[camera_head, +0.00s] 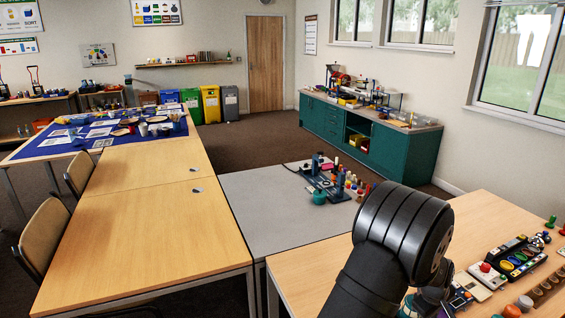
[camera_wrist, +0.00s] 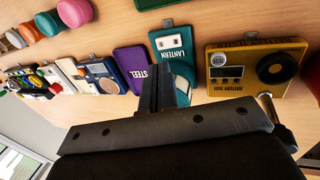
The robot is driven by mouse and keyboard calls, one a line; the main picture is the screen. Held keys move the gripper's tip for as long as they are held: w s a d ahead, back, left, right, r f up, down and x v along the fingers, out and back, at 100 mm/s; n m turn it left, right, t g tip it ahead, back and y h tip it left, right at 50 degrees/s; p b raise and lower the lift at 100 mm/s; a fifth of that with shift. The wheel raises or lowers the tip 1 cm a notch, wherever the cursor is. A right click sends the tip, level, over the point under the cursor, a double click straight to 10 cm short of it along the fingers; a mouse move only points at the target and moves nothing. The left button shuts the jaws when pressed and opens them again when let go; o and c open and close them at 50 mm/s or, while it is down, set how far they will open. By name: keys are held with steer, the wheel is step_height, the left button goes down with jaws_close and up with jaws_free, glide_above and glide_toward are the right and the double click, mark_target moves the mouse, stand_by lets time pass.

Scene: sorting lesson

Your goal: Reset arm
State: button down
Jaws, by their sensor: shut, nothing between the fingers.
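My gripper (camera_wrist: 163,88) shows in the wrist view with its dark fingers together and nothing between them. It hangs above a wooden table holding a row of small devices. A teal case marked LANTERN (camera_wrist: 172,42) lies just beyond the fingertips, partly hidden by them. A yellow box with a dark round dial (camera_wrist: 258,68) lies to the right. In the head view, my black arm reaches over the right-hand wooden table (camera_head: 300,275) and hides the fingers.
A grey table (camera_head: 265,205) with blue apparatus and small pieces adjoins mine. Long wooden tables (camera_head: 145,230) and chairs stand at left. Several devices, including a panel with coloured buttons (camera_head: 515,258), line the right table. The table's left part is bare.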

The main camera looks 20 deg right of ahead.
steer(key=a+r+m, duration=0.3)
steer(key=r+m, duration=0.9)
steer(key=m, duration=0.1)
steer(key=shift+a+r+m, duration=0.15)
steer(key=shift+m, duration=0.25)
steer(key=c, duration=0.9)
jaws_free()
steer(key=o, duration=0.4)
steer(key=shift+s+r, duration=0.15)
steer(key=o, duration=0.5)
steer(key=s+a+r+m+t+y, duration=0.1)
steer(key=s+r+m+t, duration=0.2)
steer(key=r, duration=0.6)
steer(key=shift+s+a+m+t, duration=0.35)
steer(key=shift+s+m, duration=0.25)
steer(key=shift+s, duration=0.5)
steer(key=x, duration=0.9)
steer(key=shift+w, duration=0.2)
